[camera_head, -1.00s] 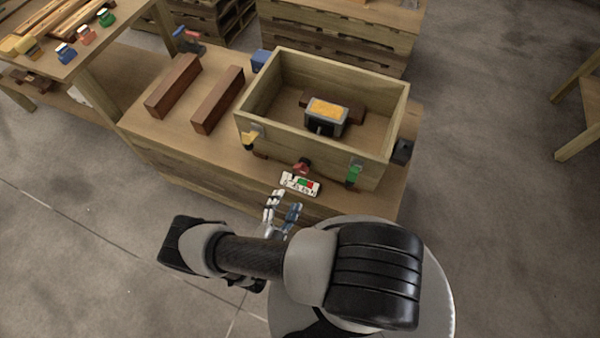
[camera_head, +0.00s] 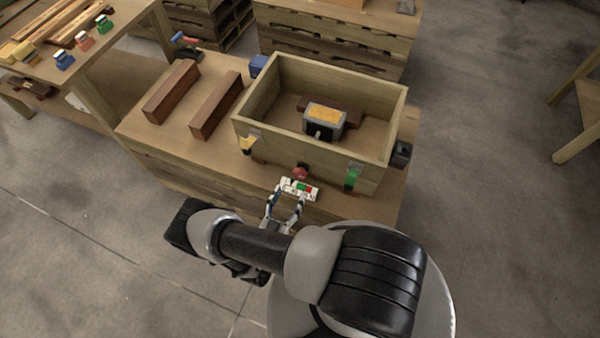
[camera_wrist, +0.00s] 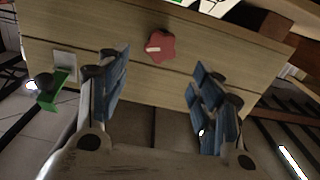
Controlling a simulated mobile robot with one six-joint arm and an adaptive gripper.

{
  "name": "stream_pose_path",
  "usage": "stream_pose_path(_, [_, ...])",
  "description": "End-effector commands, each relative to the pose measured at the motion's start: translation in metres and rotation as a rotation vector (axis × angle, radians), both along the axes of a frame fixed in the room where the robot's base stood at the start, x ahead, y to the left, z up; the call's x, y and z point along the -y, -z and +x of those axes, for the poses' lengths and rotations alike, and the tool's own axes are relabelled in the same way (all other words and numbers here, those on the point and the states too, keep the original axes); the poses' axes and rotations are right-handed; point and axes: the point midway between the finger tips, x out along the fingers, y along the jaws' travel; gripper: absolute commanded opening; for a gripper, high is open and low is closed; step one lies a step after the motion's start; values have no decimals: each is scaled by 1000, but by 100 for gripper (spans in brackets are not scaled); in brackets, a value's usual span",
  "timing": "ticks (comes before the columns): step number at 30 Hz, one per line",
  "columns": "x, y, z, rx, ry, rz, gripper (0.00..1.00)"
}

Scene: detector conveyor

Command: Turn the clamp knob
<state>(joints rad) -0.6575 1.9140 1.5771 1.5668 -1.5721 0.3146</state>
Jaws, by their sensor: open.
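The clamp knob (camera_head: 301,171) is a small red lobed knob on the front wall of the wooden box. It shows clearly in the wrist view (camera_wrist: 160,46), with a pale mark on its face. My gripper (camera_head: 285,196) is in front of the box, close to the knob and on its near side. In the wrist view its two blue-padded fingers (camera_wrist: 163,88) are spread apart with nothing between them. The knob lies beyond the fingertips, and I see no contact.
The open wooden box (camera_head: 372,84) holds a grey device with an orange top (camera_head: 326,113). Brown blocks (camera_head: 215,106) lie left.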

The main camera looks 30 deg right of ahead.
Motion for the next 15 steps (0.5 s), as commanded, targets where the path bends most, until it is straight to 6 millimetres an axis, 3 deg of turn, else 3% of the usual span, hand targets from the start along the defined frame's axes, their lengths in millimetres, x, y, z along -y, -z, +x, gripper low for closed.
stream_pose_path(15, [69,1,53,2,4,2,60])
